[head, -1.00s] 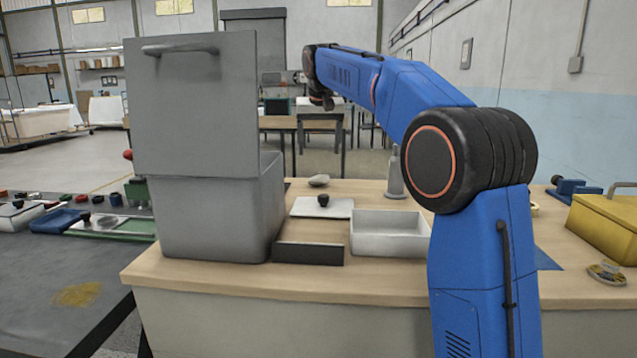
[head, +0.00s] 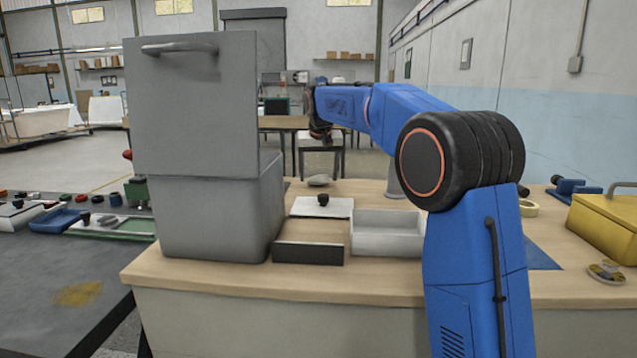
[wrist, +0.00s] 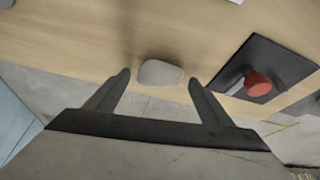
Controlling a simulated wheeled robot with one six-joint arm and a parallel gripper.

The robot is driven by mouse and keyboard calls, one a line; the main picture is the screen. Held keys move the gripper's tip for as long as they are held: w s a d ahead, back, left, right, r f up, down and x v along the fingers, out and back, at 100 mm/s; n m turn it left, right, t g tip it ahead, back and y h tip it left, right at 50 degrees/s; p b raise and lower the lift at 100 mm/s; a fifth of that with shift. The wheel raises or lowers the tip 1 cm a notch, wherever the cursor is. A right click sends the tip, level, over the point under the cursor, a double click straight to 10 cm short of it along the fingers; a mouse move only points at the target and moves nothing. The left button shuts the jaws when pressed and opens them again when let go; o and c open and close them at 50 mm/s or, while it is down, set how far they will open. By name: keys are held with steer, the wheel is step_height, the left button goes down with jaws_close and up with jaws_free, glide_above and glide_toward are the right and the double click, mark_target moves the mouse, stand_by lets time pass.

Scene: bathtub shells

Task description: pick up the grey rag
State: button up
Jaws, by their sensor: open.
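The grey rag (head: 318,181) appears as a small pale grey rounded lump near the far edge of the wooden worktop. In the wrist view, the rag (wrist: 160,73) lies on the wood close to the table's edge, in line with the gap between my fingers. My gripper (wrist: 159,77) is open, with one finger on either side of that gap and nothing held. In the head view, my gripper (head: 320,136) hangs above and beyond the rag, clear of it.
A tall grey bin (head: 218,222) stands left on the worktop (head: 375,288). A white plate with a black knob (head: 323,200), an open white tray (head: 387,247) and a partly hidden grey bottle (head: 394,182) are nearby. A red knob (wrist: 258,84) stands on a dark plate.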

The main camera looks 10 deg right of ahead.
mark_target(319, 177)
steer(key=c, duration=1.1)
steer(key=shift+r, duration=0.1)
step_height(319, 177, up, 10)
steer(key=shift+f, duration=0.1)
steer(key=shift+o, duration=1.4)
steer(key=shift+c, duration=1)
steer(key=shift+s, duration=0.15)
